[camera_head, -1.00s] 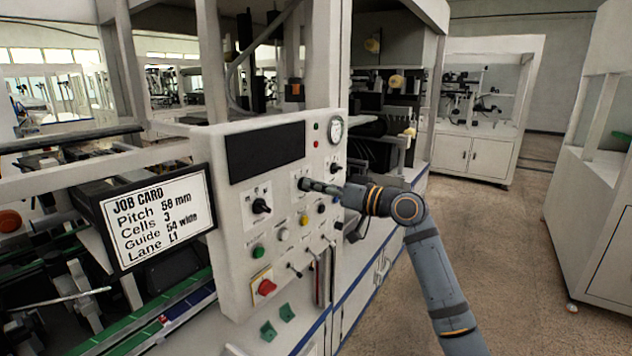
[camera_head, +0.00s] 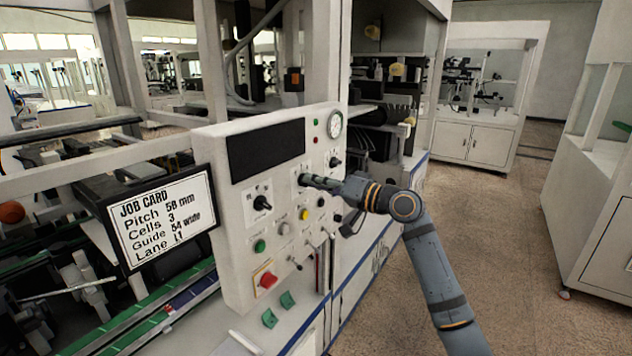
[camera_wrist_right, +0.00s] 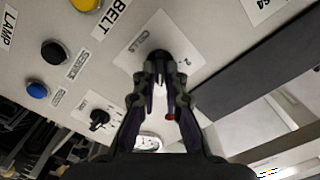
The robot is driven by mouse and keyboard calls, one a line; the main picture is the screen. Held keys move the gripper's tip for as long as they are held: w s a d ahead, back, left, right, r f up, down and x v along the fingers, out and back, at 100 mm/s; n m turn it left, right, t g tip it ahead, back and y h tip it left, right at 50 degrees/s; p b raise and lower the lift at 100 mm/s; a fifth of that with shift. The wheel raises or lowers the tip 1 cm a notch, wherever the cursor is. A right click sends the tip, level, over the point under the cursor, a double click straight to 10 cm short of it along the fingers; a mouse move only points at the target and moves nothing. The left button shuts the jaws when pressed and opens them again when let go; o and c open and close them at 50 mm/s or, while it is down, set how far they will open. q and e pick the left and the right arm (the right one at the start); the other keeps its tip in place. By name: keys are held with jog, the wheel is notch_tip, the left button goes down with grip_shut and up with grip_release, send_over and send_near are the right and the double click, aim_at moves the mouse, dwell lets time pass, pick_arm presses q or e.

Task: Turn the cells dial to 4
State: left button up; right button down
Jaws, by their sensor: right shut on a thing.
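The cells dial (camera_wrist_right: 158,57) is a black knob on a pale plate marked CELLS in the right wrist view, with a small 2 printed beside it. My right gripper (camera_wrist_right: 159,78) is shut on this dial, one finger on each side. In the head view my right gripper (camera_head: 311,181) reaches the control panel (camera_head: 237,225) from the right and hides most of the dial. The dial's pointer and most of its numbers are hidden, so its setting cannot be read. My left gripper is not in view.
Another black dial (camera_head: 262,203) sits left of the gripper, and one (camera_head: 335,162) above right. Push buttons and a red switch (camera_head: 267,281) lie below. A job card (camera_head: 160,217) reads Cells 3. Open floor (camera_head: 500,250) lies to the right.

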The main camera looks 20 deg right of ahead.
jog(key=c, duration=1.4)
grip_release()
jog(key=v, duration=0.7)
jog(key=shift+s+d, duration=0.15)
jog(key=shift+s, duration=0.05)
jog(key=shift+d+f, duration=0.1)
